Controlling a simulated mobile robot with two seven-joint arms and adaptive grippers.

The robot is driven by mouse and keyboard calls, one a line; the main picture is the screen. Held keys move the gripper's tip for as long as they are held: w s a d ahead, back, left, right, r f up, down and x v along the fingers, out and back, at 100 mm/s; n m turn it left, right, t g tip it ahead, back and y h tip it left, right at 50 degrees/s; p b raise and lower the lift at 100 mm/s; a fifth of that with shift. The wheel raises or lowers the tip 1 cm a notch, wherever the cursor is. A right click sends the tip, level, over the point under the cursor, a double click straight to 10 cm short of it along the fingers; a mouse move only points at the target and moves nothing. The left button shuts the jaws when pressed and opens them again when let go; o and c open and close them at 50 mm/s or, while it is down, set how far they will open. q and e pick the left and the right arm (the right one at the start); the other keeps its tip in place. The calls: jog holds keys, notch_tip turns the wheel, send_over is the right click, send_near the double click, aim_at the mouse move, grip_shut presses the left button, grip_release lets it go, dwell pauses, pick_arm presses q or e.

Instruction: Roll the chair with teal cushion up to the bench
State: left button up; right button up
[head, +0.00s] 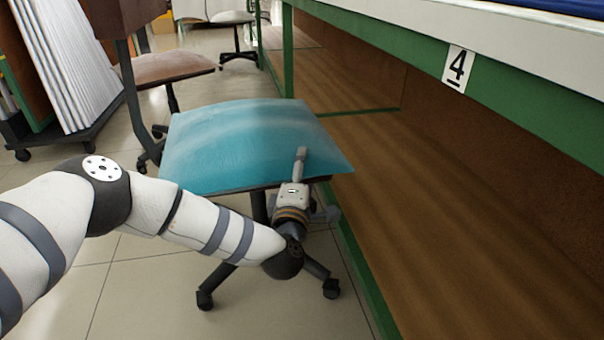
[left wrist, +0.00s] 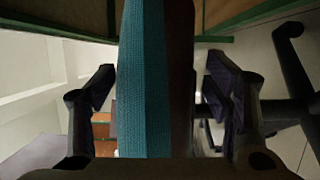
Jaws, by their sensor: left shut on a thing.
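The chair with teal cushion (head: 245,140) stands in the middle of the head view, on dark castors. My left gripper (head: 301,170) is shut on the near right edge of its seat, with one finger on top of the cushion. In the left wrist view the teal cushion (left wrist: 142,90) stands between my two fingers. The bench (head: 388,38) runs along the right, with a green frame and a number 4 label. The cushion's right corner overlaps the bench's lower green rail in the picture; I cannot tell whether they touch. My right gripper is not in view.
A chair with a brownish seat (head: 165,68) stands behind the teal one, and another chair (head: 234,18) is farther back. A cart with white panels (head: 75,75) is at the far left. The bench's wooden lower shelf (head: 440,220) is bare. Tiled floor (head: 130,290) is clear at the lower left.

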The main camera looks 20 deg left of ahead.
pick_arm(q)
jog(key=shift+a, duration=0.1)
jog(key=o, duration=2)
jog(key=shift+s, duration=0.15)
jog(key=s, duration=0.4)
jog(key=s+d, duration=0.1)
jog(key=s, duration=0.2)
jog(key=s+d, duration=0.1)
jog(key=s, duration=0.3)
jog(key=shift+s+d, duration=0.2)
jog(key=shift+s, duration=0.1)
